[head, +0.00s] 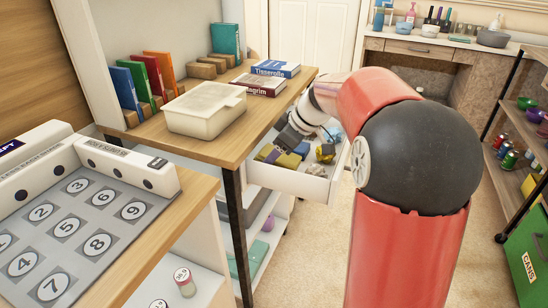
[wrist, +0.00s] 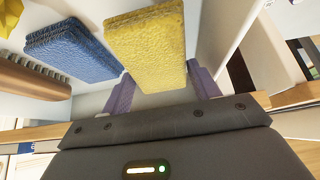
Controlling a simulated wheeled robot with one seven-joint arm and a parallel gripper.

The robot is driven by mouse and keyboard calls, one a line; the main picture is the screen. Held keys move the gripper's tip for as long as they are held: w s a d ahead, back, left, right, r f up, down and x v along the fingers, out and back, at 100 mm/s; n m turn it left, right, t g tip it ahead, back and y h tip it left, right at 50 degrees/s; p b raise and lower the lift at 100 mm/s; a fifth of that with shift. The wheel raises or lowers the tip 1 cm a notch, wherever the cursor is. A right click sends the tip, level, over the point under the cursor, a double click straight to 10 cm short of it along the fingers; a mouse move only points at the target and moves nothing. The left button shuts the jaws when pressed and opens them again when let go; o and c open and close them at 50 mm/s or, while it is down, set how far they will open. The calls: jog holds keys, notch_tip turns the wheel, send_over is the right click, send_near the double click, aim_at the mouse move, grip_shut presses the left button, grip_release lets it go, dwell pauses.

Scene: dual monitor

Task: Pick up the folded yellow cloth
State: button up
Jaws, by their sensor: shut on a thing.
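The folded yellow cloth (wrist: 150,45) is a thick, rough-textured block between the two purple fingers of my gripper (wrist: 160,92) in the wrist view. My gripper is shut on it. In the head view my gripper (head: 288,153) is inside the open drawer (head: 290,184), with the yellow cloth (head: 288,161) partly showing between its fingers. I cannot tell whether the cloth is clear of the drawer floor. A folded blue cloth (wrist: 72,50) lies beside it in the wrist view, apart from it.
A brown brush (wrist: 32,78) and a crumpled yellow thing (wrist: 10,15) are near the blue cloth. The drawer walls are close around my gripper. The wooden desk top (head: 235,140) above holds a lidded box (head: 205,110) and books (head: 275,68).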

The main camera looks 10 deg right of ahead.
aim_at(290, 159)
jog(key=shift+s+d+f+t+y+b, duration=0.15)
jog(key=shift+f+t+y+b, duration=0.15)
jog(key=shift+y, duration=0.1)
notch_tip(290, 159, up, 11)
jog(key=s+d+p, duration=0.1)
jog(key=s+d, duration=0.1)
jog(key=d, duration=0.1)
jog(key=s+d+r+g+h, duration=0.1)
jog(key=s+d, duration=0.5)
jog(key=d, duration=0.2)
jog(key=s+d+r+h, duration=0.1)
jog(key=s+d, duration=0.5)
jog(key=d, duration=0.2)
jog(key=shift+d+g+h+b, duration=0.3)
jog(key=shift+g+b, duration=0.05)
jog(key=shift+g, duration=0.05)
jog(key=shift+s, duration=0.1)
jog(key=o, duration=0.5)
jog(key=shift+c, duration=0.2)
jog(key=c, duration=0.4)
